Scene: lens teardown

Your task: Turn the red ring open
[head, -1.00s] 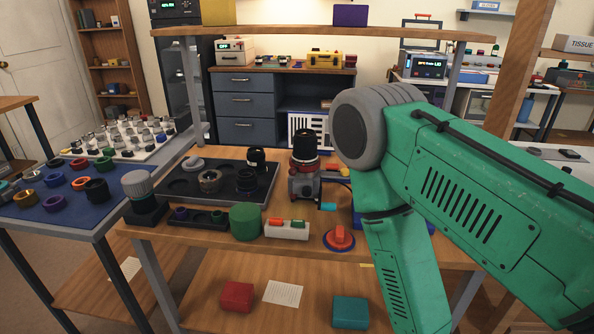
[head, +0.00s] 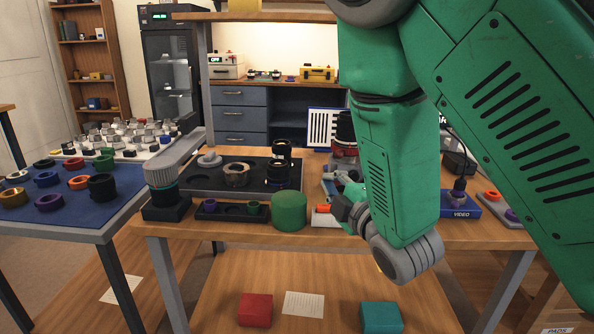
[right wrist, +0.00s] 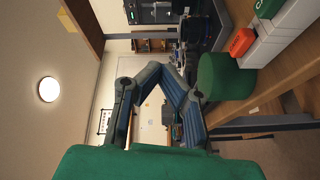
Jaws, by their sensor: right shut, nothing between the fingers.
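The black lens (head: 345,127) stands upright on the bench, with a narrow red band (head: 343,152) visible below its black barrel. My right forearm covers much of it in the head view, so I cannot tell whether this band is the red ring. My right gripper (head: 337,190) is low over the front of the bench, in front of the lens stand and apart from the red band. In the right wrist view its fingers (right wrist: 166,80) are drawn together with nothing between them. My left gripper is not in view.
A green cylinder (head: 289,211) stands left of my right gripper, beside a white block with an orange top (head: 323,210). A black tray (head: 205,180) with lens parts lies behind. A grey-topped item on a black stand (head: 165,208) is at the bench's left end.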

